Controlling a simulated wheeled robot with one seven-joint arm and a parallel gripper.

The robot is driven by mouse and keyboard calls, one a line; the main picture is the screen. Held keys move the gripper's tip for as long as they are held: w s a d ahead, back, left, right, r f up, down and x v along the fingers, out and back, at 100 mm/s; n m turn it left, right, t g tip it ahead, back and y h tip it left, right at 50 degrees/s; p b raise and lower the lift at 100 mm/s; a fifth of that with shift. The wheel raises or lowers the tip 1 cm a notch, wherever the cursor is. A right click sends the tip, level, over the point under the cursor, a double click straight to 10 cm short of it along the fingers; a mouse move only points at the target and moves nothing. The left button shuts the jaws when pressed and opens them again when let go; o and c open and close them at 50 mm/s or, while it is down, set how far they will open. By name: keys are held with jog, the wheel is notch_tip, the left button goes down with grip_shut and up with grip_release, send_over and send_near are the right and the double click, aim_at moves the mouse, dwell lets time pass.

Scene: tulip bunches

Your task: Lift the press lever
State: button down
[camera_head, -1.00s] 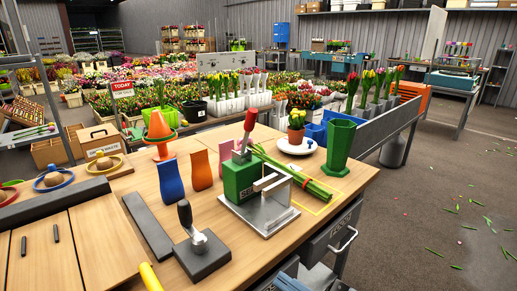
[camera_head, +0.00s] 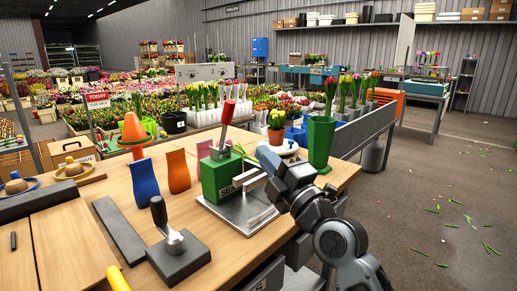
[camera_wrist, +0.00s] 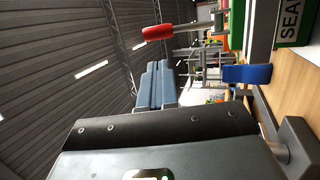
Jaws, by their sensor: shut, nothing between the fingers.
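The press (camera_head: 222,178) is a green block on a grey metal plate on the wooden table. Its lever ends in a red handle (camera_head: 228,113), which stands up and leans slightly right in the head view. In the sideways-turned wrist view, the red handle (camera_wrist: 158,33) is at the top middle and the green press body (camera_wrist: 262,28) at the top right. My gripper (camera_head: 266,158) is to the right of the press, lower than the red handle and apart from it. Its blue-grey fingers (camera_wrist: 163,68) are shut and empty. My arm hides part of the press's right side and most of the tulip bunch.
A dark block with a black-knobbed lever (camera_head: 160,212) stands in front. Blue (camera_head: 144,183) and orange (camera_head: 179,171) sleeves and an orange cone (camera_head: 133,130) are left of the press. A potted plant (camera_head: 276,120) and green vase (camera_head: 320,142) stand behind my gripper.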

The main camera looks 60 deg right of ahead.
jog(key=p, duration=0.5)
send_near(231, 117)
jog(key=x, duration=0.5)
jog(key=shift+w+r, duration=0.1)
jog(key=shift+r, duration=0.1)
jog(key=shift+w+d, duration=0.45)
jog(key=shift+w, duration=0.25)
jog(key=shift+r+p, duration=0.2)
jog(key=shift+p, duration=0.25)
